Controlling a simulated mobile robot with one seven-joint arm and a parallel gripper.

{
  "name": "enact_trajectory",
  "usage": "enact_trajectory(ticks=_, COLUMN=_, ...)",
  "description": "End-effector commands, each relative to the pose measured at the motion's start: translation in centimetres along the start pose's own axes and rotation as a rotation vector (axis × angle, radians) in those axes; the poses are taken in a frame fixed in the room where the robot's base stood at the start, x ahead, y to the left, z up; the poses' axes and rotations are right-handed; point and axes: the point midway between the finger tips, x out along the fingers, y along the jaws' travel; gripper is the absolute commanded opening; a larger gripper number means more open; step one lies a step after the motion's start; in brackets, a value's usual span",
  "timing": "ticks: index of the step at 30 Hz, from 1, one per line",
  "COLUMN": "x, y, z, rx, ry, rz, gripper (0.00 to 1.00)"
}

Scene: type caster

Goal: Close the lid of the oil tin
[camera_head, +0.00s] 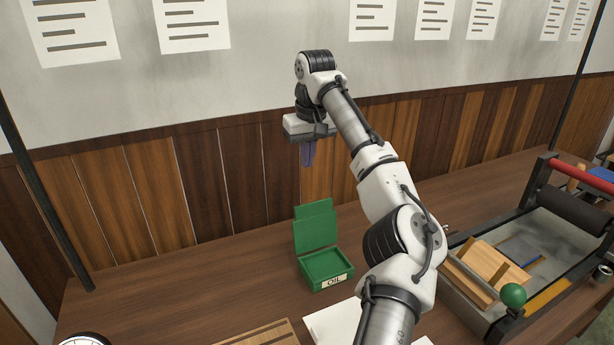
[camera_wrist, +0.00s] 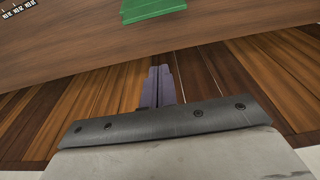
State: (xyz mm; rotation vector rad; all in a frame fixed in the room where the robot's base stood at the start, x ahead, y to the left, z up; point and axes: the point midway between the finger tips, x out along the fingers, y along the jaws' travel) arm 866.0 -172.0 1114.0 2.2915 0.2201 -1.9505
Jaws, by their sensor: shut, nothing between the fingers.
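The green oil tin (camera_head: 325,264) stands on the wooden table, with an "OIL" label on its front. Its lid (camera_head: 315,225) is raised at the back, standing up and leaning slightly backward, so the tin is open. My gripper (camera_head: 308,160) is above and behind the tin, near the wood-panelled wall, with its fingers pointing down. The purple-grey fingers (camera_wrist: 158,72) are together and hold nothing. In the wrist view, a green part of the tin (camera_wrist: 152,10) shows at the top edge, apart from the fingers; most of it is cut off.
A press with a red-handled roller (camera_head: 575,205), a wooden block (camera_head: 490,264) and a green knob (camera_head: 513,295) stands at the right. White paper (camera_head: 335,322) and a wooden board (camera_head: 262,335) lie in front of the tin. The table left of the tin is clear.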

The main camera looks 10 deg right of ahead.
Motion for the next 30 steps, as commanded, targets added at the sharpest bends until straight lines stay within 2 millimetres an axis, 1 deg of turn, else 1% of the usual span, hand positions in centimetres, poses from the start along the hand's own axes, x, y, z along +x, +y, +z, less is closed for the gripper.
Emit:
enact_trajectory(ticks=5, x=2.2, y=0.0, z=0.0, rx=0.000, ry=-0.002, rz=-0.001, gripper=0.00)
enact_trajectory(ticks=15, x=9.5, y=0.0, z=0.0, rx=0.001, ry=-0.003, rz=-0.001, gripper=0.00)
enact_trajectory(ticks=16, x=9.7, y=0.0, z=0.2, rx=0.000, ry=0.000, rz=-0.001, gripper=0.00)
enact_trajectory(ticks=18, x=9.1, y=0.2, z=1.1, rx=-0.001, ry=0.002, rz=0.002, gripper=0.00)
enact_trajectory(ticks=24, x=8.5, y=0.0, z=3.0, rx=-0.001, ry=0.002, rz=0.001, gripper=0.00)
enact_trajectory(ticks=30, x=8.4, y=-0.1, z=3.7, rx=-0.001, ry=0.002, rz=0.000, gripper=0.00)
